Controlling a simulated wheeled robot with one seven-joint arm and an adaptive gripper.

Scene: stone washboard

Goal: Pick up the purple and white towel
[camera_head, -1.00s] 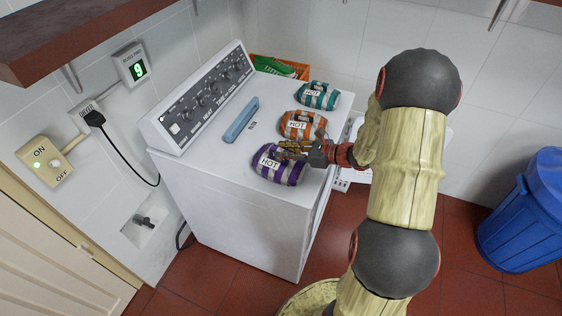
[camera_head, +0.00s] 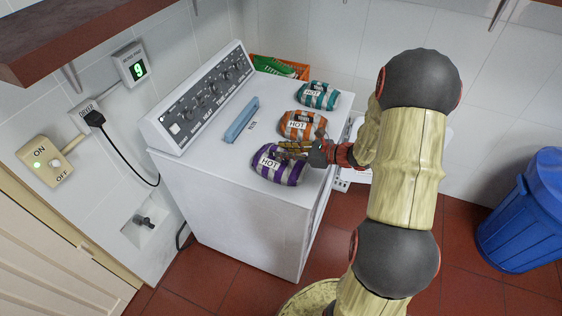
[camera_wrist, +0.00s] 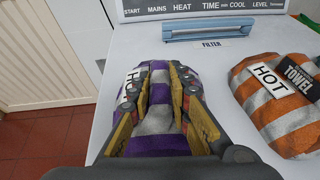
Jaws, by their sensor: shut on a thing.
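The purple and white towel (camera_head: 279,166) is a rolled bundle with a "HOT" label, lying near the front edge of the white machine's top. My gripper (camera_head: 290,148) reaches over it from the right in the head view. In the wrist view my gripper (camera_wrist: 161,95) has one finger on each side of the towel (camera_wrist: 158,120), shut on it, with the purple and white stripes between the fingers. The left finger partly covers the label. The towel's near end is hidden by the gripper body.
An orange and white towel (camera_head: 302,124) lies close beside the purple one, with a teal towel (camera_head: 318,95) beyond. The white machine (camera_head: 215,175) has a blue handle (camera_head: 241,119) on top and a control panel behind. An orange crate (camera_head: 262,61) stands past the far end.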

